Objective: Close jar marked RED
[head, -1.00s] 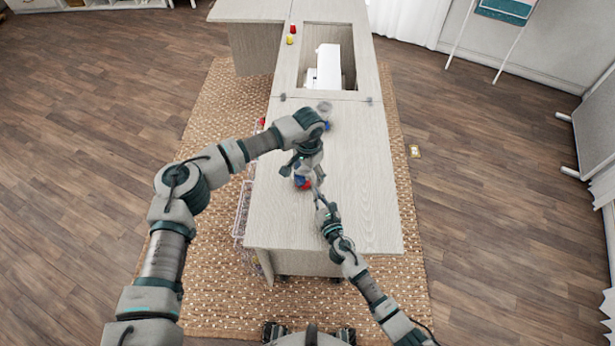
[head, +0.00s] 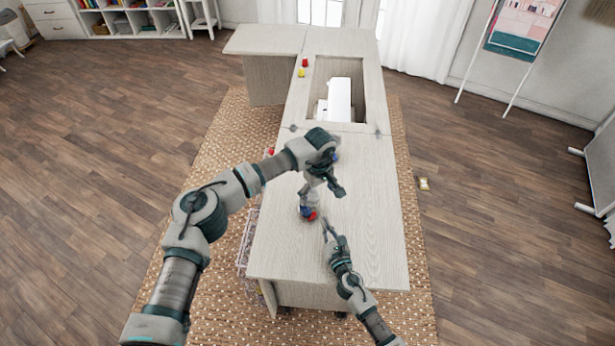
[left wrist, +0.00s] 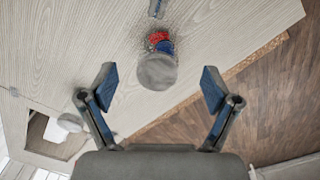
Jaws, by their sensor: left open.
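A small jar (head: 308,212) with red and blue at its lower part stands on the pale wooden cabinet top (head: 365,215). In the left wrist view a round grey disc (left wrist: 157,72) covers most of it, with red and blue showing beyond. I cannot tell whether the disc is a lid or the jar's mouth. My left gripper (head: 323,190) is open above the jar; in the left wrist view its spread fingers (left wrist: 160,90) are on either side of the disc, apart from it. My right gripper (head: 326,227) is just right of the jar, low over the top; its jaw is too small to read.
Red (head: 305,62) and yellow (head: 301,73) small items stand at the far left of the cabinet. A white sewing machine (head: 339,98) sits in the recess behind. A wire basket (head: 248,240) hangs at the left side. The right part of the top is clear.

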